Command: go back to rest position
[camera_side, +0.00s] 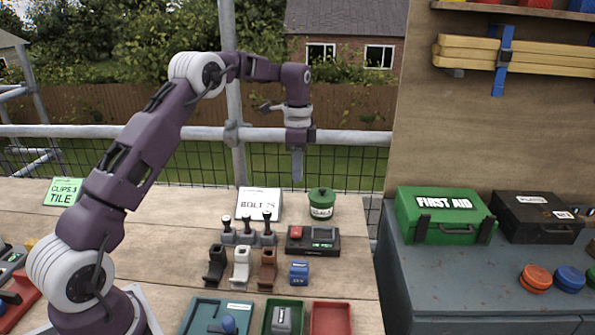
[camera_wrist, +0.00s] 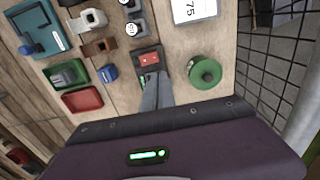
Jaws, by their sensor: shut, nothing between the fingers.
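My gripper (camera_side: 297,164) hangs pointing down, high above the back of the wooden bench (camera_side: 150,225), in the side view. Its fingers are together with nothing between them. In the wrist view the shut fingers (camera_wrist: 155,92) reach toward a dark device with a red patch (camera_wrist: 148,58) and cover part of it. That device (camera_side: 313,240) stands on the bench below and slightly right of the gripper in the side view. The gripper is well clear of the bench and touches nothing.
A green round tin (camera_side: 321,203) and a "BOLT" card (camera_side: 259,204) stand at the back. Before them are several levers (camera_side: 248,238), clamps (camera_side: 240,267) and a blue block (camera_side: 299,272). Teal (camera_side: 190,318), green (camera_side: 269,325) and red (camera_side: 331,320) trays lie in front. Scaffold rails run behind.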

